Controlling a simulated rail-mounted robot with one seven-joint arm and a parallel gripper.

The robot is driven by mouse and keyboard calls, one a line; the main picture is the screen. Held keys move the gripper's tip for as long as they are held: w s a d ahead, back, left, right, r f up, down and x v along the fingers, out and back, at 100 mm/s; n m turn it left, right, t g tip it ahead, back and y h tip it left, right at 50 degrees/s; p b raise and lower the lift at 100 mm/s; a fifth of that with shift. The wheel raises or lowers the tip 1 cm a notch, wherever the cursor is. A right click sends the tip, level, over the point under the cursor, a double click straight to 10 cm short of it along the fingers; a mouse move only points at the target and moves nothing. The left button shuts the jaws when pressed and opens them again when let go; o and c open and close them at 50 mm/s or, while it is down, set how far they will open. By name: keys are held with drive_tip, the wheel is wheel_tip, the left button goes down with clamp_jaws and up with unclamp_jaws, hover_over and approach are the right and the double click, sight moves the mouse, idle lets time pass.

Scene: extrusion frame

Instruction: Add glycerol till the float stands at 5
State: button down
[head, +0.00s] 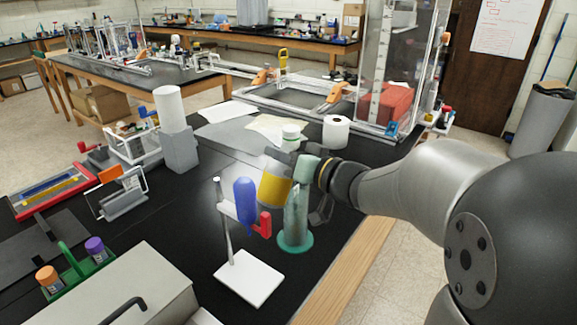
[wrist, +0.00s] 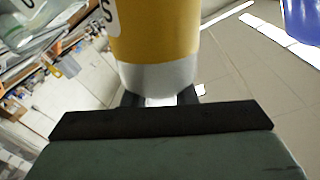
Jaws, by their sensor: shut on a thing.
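My gripper (head: 302,168) is shut on a bottle with a yellow band (head: 275,187), held tilted above the bench. In the wrist view the bottle (wrist: 155,35) stands up from between the fingers (wrist: 162,101), with a white end below its yellow band. I cannot make out a float, a scale or the liquid level. Whether the bottle touches the cylinder, or anything is flowing, cannot be told.
A stand with a white base (head: 250,278) holds a blue piece (head: 245,203) and a red clamp (head: 263,225) close to the bottle's left.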

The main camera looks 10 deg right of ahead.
drive_tip(key=shift+w+d+r+m+p, duration=0.45)
drive_tip(key=shift+d+m+p, duration=0.2)
drive_tip(key=shift+m+p, duration=0.3)
drive_tip(key=shift+w+d+f+m, duration=0.1)
drive_tip(key=shift+f+m, duration=0.3)
drive_tip(key=shift+m, duration=0.1)
drive_tip(key=shift+w+d+f+m, duration=0.1)
drive_tip(key=shift+f+m, duration=0.3)
drive_tip(key=shift+m, duration=0.05)
wheel_tip(320, 180, down, 2)
drive_tip(key=m, duration=0.3)
drive_tip(key=shift+f+m, duration=0.1)
drive_tip(key=shift+m, duration=0.2)
wheel_tip(320, 180, up, 3)
drive_tip(key=m+p, duration=0.3)
drive_tip(key=p, duration=0.2)
drive_tip(key=shift+p, duration=0.4)
drive_tip(key=shift+r, duration=0.2)
